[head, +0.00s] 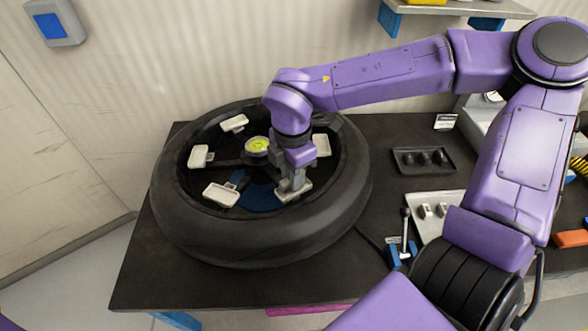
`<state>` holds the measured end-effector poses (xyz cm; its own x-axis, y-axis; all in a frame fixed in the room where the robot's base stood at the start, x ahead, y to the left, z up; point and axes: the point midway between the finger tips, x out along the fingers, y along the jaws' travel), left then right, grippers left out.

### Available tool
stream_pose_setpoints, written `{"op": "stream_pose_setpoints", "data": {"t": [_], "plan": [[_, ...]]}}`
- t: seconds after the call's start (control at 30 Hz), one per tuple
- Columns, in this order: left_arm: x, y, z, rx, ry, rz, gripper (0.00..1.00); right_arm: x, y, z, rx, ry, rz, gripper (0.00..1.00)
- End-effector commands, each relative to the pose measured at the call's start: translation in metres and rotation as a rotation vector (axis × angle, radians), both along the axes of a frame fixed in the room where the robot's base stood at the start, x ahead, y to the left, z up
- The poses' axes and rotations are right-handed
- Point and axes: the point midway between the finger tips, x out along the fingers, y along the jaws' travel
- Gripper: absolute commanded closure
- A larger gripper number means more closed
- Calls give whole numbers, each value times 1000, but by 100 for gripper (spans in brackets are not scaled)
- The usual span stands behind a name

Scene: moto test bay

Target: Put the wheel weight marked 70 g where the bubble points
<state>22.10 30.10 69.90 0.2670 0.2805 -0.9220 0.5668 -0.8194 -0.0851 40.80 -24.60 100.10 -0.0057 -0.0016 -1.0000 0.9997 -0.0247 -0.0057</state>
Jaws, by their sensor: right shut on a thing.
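A black wheel (175,215) lies flat on a dark table. A round yellow-green bubble level (258,145) sits at its middle; the bubble's exact position is too small to tell. Several pale pads sit around the inside of the rim: upper left (234,123), left (200,156), lower left (221,195), right (322,146) and lower right (304,189). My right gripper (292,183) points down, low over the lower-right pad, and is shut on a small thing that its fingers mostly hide. I cannot read any weight marking. My left gripper is out of view.
A light tray (428,233) with small grey pieces lies right of the wheel, partly behind my arm. A dark tray (403,167) with dark pieces lies behind it. A small lever on a blue base (399,256) stands near the front. An orange block (571,239) is far right.

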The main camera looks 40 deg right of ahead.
Motion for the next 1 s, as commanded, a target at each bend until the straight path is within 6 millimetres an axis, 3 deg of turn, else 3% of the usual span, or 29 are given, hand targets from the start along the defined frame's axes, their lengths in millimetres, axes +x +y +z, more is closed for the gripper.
{"op": "stream_pose_setpoints", "data": {"t": [1.0], "plan": [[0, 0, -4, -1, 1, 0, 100, -2, -2, -5, 0, -2, 3, 100]]}}
